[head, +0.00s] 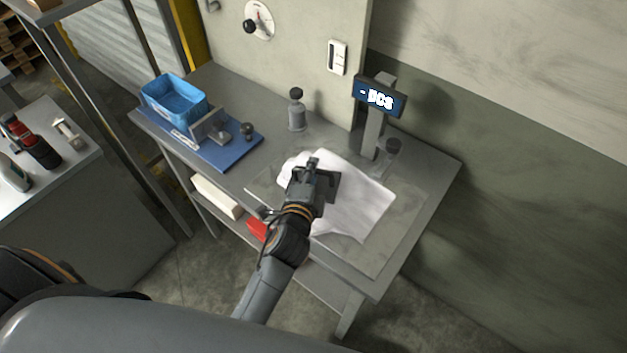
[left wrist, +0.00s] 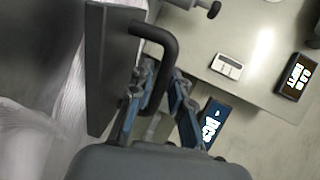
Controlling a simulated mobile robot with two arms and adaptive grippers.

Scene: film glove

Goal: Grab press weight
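The press weight (head: 333,187) is a dark flat plate with a bent black handle. It is over the white film (head: 362,208) on the worktable, and I cannot tell whether it touches the film. My left gripper (head: 313,170) is at the handle. In the left wrist view the press weight (left wrist: 107,70) shows its plate edge-on, and its handle passes between the blue-padded fingertips of my left gripper (left wrist: 162,82), which appear closed on it. The gripper partly hides the weight in the head view. My right gripper is not in view.
The worktable (head: 430,165) carries a display post (head: 379,99), a grey knobbed piece (head: 296,112) and a blue tray (head: 174,99) beside a blue board with a metal fixture (head: 211,128). A wall panel stands behind. The table's right front corner is clear.

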